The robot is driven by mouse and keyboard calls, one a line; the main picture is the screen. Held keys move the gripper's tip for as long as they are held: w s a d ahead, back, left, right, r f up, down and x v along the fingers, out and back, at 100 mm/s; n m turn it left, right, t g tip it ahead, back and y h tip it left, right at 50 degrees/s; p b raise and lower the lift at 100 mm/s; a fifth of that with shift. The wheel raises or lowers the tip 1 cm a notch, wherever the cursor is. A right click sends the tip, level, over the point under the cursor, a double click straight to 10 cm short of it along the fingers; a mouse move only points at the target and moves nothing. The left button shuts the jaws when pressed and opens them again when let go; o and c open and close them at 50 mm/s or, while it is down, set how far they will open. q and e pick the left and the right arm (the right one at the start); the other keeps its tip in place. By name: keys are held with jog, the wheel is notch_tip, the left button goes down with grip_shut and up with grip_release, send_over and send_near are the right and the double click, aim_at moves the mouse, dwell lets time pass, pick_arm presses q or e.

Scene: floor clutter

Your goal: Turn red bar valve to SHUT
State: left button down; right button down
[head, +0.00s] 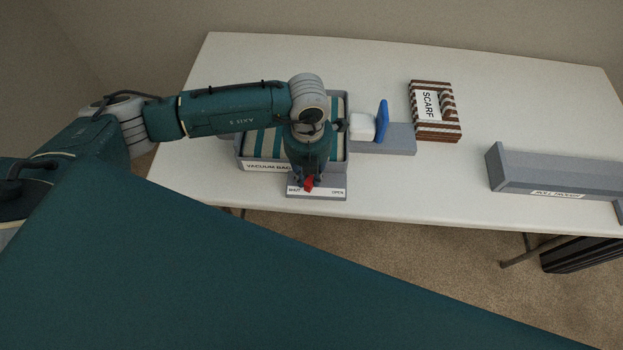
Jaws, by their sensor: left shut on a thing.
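The red bar valve (309,183) sits on a grey base plate (322,193) at the front edge of the white table. The plate's right label reads OPEN; its left label is too small to read surely. My left gripper (307,181) points down over the plate and is shut on the red bar. The gripper hides most of the bar, so its exact angle cannot be told. My right gripper is not in view.
A grey bin (243,153) labelled VACUUM BAG, holding striped cloth, stands right behind the valve. A grey block (398,142) carries a white and blue piece. A striped scarf (447,127) and a long grey tray (545,181) lie to the right. The table between is clear.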

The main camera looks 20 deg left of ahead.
pick_arm(q)
jog(key=shift+w+a+m+b, duration=0.1)
jog(key=shift+a+m+b, duration=0.1)
jog(key=shift+m+b, duration=0.4)
jog(key=c, duration=1.5)
grip_release()
notch_tip(320, 180, up, 12)
jog(key=shift+r, duration=0.1)
